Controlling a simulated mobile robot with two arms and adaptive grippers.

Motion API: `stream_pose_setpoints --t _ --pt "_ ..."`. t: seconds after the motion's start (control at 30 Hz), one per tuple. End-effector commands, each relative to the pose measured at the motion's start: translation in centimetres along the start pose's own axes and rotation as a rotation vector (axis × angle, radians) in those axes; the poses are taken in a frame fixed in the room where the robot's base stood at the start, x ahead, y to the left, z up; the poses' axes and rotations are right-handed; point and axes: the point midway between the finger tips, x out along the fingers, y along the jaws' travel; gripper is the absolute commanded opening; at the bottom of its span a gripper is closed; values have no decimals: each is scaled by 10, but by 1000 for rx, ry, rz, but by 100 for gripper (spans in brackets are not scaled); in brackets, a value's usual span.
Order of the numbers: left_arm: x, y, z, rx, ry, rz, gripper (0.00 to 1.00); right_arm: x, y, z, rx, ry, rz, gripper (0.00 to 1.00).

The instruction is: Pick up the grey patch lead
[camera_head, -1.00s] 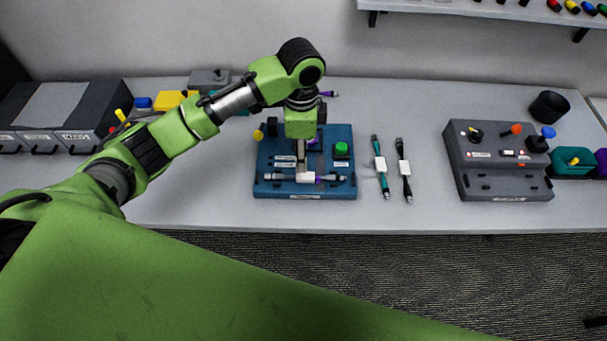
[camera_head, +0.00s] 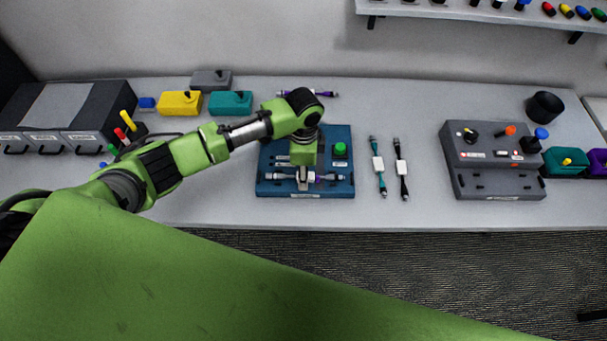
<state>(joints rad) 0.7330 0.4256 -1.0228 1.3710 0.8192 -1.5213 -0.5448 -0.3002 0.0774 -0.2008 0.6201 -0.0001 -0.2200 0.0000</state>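A lead with grey ends and a white tag, which looks like the grey patch lead (camera_head: 277,176), lies left to right across the front of the blue test box (camera_head: 346,187). My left gripper (camera_head: 303,183) points down over the middle of this lead, at its white tag. The fingers overlap the tag, and I cannot tell whether they are closed on it. A bit of purple shows just right of the fingers. My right gripper is not in view.
A teal lead (camera_head: 378,166) and a black lead (camera_head: 402,169) lie right of the blue box. A purple lead (camera_head: 308,94) lies behind it. A dark grey control box (camera_head: 497,183) stands farther right. Yellow (camera_head: 179,104) and teal (camera_head: 230,104) boxes stand back left.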

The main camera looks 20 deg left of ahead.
Motion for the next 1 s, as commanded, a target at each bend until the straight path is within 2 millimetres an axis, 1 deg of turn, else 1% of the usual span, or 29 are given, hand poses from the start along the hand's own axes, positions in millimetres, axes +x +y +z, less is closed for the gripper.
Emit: stream_pose_setpoints --t 0.07,0.1,0.17,0.2,0.23,0.53,0.67,0.77,0.87,0.97,1.0 --pt "0 0 0 0 0 0 39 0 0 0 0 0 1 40" --pt "0 0 0 0 0 0 28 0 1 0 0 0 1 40" --pt "0 0 0 0 0 0 13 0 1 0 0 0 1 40" --pt "0 0 0 -1 0 0 3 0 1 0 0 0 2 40" --pt "0 0 0 -1 0 0 0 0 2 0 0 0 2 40" --pt "-1 0 0 -1 0 0 0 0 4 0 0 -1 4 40" --pt "-5 -1 0 -1 1 0 0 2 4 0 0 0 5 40" --pt "-14 -1 -1 -2 3 -1 0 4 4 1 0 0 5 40" --pt "-30 -2 0 -1 3 -3 0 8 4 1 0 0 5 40" --pt "-44 12 -6 3 5 -1 0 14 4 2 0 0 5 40" --pt "-52 18 -8 3 6 -2 0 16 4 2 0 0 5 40"
